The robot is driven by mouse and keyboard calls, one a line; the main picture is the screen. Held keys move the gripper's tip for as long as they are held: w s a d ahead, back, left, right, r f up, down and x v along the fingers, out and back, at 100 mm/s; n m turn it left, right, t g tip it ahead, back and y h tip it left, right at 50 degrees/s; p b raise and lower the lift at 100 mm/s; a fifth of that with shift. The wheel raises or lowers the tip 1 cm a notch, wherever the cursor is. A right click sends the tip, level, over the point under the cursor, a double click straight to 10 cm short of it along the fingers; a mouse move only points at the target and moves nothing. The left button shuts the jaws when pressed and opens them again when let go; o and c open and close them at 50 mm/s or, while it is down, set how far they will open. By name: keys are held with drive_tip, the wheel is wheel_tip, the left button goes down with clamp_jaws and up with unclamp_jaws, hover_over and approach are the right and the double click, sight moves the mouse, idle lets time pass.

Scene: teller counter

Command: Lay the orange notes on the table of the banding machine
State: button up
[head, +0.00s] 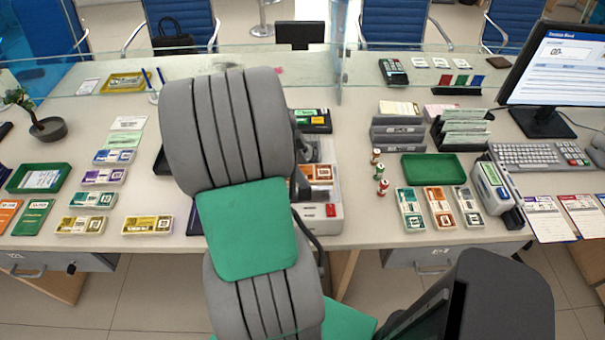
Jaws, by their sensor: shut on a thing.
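The orange notes (318,173) show as a small banded stack at the banding machine (321,222), a pale machine with a red button. Whether the stack rests on the machine's table or hangs just above it cannot be told. My gripper (300,186) shows only as dark parts at the left end of the stack, shut on it. The large grey ribbed body with a green panel in front hides the rest of my gripper and the machine's left side.
A green tray (430,167) and trays of banded notes (438,208) lie right of the machine, with small rolls (381,180) between. More note stacks (147,225) lie left. A glass screen (440,75) crosses behind. A monitor (550,75) stands at right.

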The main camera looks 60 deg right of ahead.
drive_tip(key=f, duration=0.2)
drive_tip(key=d+f+p, duration=0.1)
drive_tip(key=f, duration=0.1)
drive_tip(key=shift+w+d+f, duration=0.15)
drive_tip(key=shift+d, duration=0.05)
drive_tip(key=shift+f, duration=0.35)
drive_tip(key=o, duration=1.6)
drive_tip(key=shift+r, duration=0.1)
